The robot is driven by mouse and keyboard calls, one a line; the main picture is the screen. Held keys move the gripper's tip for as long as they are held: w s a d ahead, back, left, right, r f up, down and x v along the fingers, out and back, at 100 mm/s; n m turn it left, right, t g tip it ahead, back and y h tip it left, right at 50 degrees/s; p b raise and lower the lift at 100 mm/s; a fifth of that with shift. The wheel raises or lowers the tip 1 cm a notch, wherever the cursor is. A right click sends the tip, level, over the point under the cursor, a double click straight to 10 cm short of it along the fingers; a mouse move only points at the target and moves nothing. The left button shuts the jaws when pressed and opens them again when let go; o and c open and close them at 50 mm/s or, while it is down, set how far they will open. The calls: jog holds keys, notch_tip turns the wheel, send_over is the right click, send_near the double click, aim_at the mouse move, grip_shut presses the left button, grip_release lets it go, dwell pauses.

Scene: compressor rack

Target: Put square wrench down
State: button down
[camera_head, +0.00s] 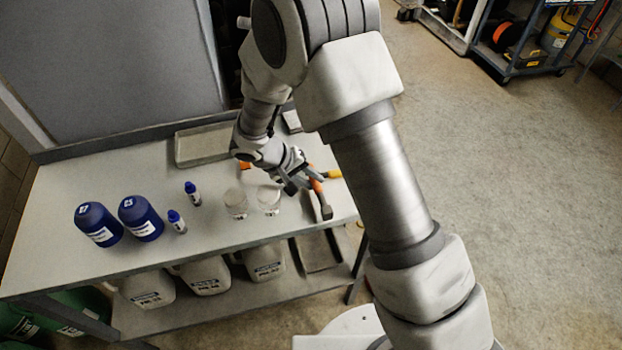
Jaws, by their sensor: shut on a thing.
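My gripper (301,182) is over the right part of the workbench (70,215), low and close to its top. Its jaws are closed on a tool that I take to be the square wrench. The wrench is small and dark here and hard to tell apart from the dark fingers. I cannot tell whether it touches the bench top. An orange-handled tool with a dark head (322,202) lies just right of the fingers, near the bench's front edge. A yellow handle (332,174) shows beside it.
Two clear glass jars (236,203) stand just left of the gripper. Two blue bottles (141,217) and two small blue-capped bottles stand farther left. A shallow tray (202,145) lies at the back.

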jog(key=shift+f+b, duration=0.4)
jog(key=shift+b, duration=0.1)
jog(key=c, duration=0.7)
grip_release()
jog(key=shift+r+p, duration=0.85)
jog(key=shift+p, duration=0.2)
jog(key=v, duration=1.1)
jog(key=shift+s+a+r, duration=0.1)
jog(key=shift+a+r, duration=0.1)
jog(key=shift+a, duration=0.05)
jog(key=s+d+r+m+y, duration=0.1)
jog(key=s+d+r+y, duration=0.1)
jog(key=s+d+r, duration=0.45)
jog(key=s+d+r+m+y, duration=0.2)
jog(key=s+d+r, duration=0.1)
jog(key=d+r, duration=0.7)
jog(key=shift+s+d+r+m+t+y, duration=0.1)
jog(key=shift+s+d+r+t+y, duration=0.4)
jog(key=shift+s, duration=0.85)
jog(key=shift+s+d+r+m+t+y, duration=0.1)
jog(key=shift+s+d+r+t+y, duration=0.2)
jog(key=shift+s+d, duration=0.8)
jog(key=shift+s+d+r+m+t+y, duration=0.1)
jog(key=shift+s+d+r+t+y, duration=0.3)
jog(key=shift+s, duration=1.25)
